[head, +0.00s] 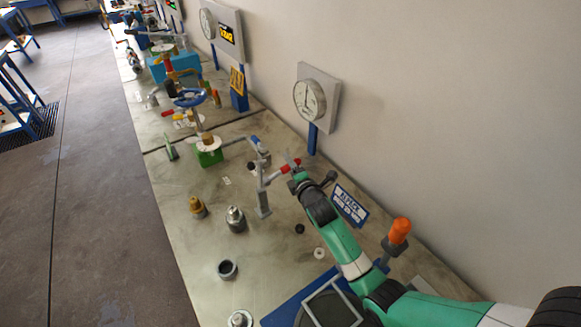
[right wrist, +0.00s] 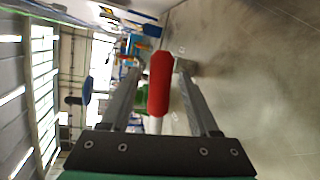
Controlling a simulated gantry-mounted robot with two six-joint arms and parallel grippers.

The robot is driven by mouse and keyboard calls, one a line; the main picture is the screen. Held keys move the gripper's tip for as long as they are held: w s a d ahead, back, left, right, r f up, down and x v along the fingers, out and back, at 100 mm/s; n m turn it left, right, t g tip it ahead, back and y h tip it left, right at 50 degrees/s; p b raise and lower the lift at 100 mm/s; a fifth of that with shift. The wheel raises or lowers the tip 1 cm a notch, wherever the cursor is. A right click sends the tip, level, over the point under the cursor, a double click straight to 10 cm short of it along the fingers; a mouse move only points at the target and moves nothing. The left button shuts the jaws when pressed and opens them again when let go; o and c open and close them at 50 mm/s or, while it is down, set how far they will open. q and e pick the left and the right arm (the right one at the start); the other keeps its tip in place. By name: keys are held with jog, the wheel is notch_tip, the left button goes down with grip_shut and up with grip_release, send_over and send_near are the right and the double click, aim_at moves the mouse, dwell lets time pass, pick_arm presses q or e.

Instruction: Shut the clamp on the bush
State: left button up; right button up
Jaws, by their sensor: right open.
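The clamp's red handle (head: 287,168) sticks out to the right from a grey upright post (head: 263,198) in the head view. A grey arm with a blue part (head: 254,140) sits at the top left of this post. My right gripper (head: 291,161) is at the red handle and open. In the right wrist view, the red handle (right wrist: 160,82) lies between the two open fingers (right wrist: 156,68), with gaps beside it. I cannot clearly tell which part is the bush, or whether the clamp's jaw touches it. My left gripper is not in view.
A green block (head: 209,157) with a pipe stands beyond the post. Brass (head: 197,207) and steel (head: 236,219) fittings and a dark ring (head: 228,269) stand on the bench to the left.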

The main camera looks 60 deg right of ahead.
grip_shut()
dwell(1.3)
